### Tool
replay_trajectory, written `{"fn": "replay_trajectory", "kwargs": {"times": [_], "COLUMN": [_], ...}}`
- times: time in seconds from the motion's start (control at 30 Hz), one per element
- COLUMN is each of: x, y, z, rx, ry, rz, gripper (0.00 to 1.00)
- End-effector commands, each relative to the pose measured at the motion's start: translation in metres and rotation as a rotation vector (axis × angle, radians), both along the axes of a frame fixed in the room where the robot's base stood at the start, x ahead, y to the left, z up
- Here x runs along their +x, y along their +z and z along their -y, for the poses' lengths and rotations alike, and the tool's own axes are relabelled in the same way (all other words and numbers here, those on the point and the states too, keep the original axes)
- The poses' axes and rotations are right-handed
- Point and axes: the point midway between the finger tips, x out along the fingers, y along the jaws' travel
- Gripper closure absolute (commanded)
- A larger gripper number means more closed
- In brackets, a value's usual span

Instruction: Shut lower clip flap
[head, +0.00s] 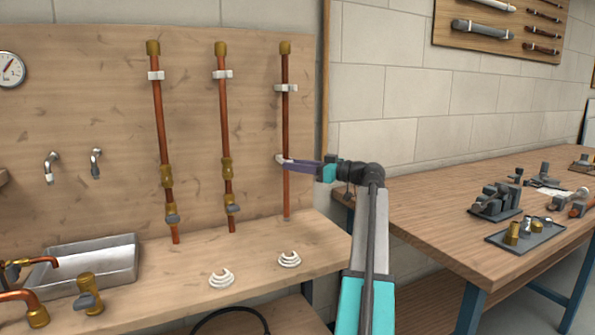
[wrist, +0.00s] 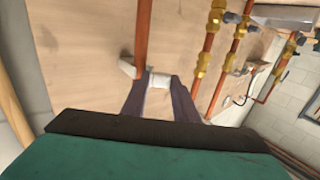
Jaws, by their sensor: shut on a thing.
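The right-hand copper pipe (head: 285,125) stands upright against the wooden back board. Its lower white clip (head: 280,159) is at mid-height, with my gripper (head: 291,162) reaching it from the right. In the wrist view, the two dark fingers of my gripper (wrist: 161,95) are on either side of a white flap (wrist: 160,80) and shut on it. Another white part of the clip (wrist: 128,68) shows on the other side of the copper pipe (wrist: 143,35). I cannot tell whether the flap is fully closed around the pipe.
The upper white clip (head: 286,88) is around the same pipe. Two more copper pipes (head: 162,125) (head: 225,125) with brass fittings stand to the left. Two white coils (head: 221,279) (head: 289,260) lie on the bench (head: 180,262). A wooden workbench (head: 425,210) with fittings is at right.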

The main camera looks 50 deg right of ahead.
Motion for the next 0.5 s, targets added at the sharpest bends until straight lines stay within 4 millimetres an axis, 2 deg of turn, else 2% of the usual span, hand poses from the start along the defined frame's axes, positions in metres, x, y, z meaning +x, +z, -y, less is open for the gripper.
{"fn": "replay_trajectory", "kwargs": {"times": [0.5], "x": [0.001], "y": [0.001], "z": [0.013], "rx": [0.001], "ry": [0.250], "rz": [0.000], "gripper": [0.96]}}
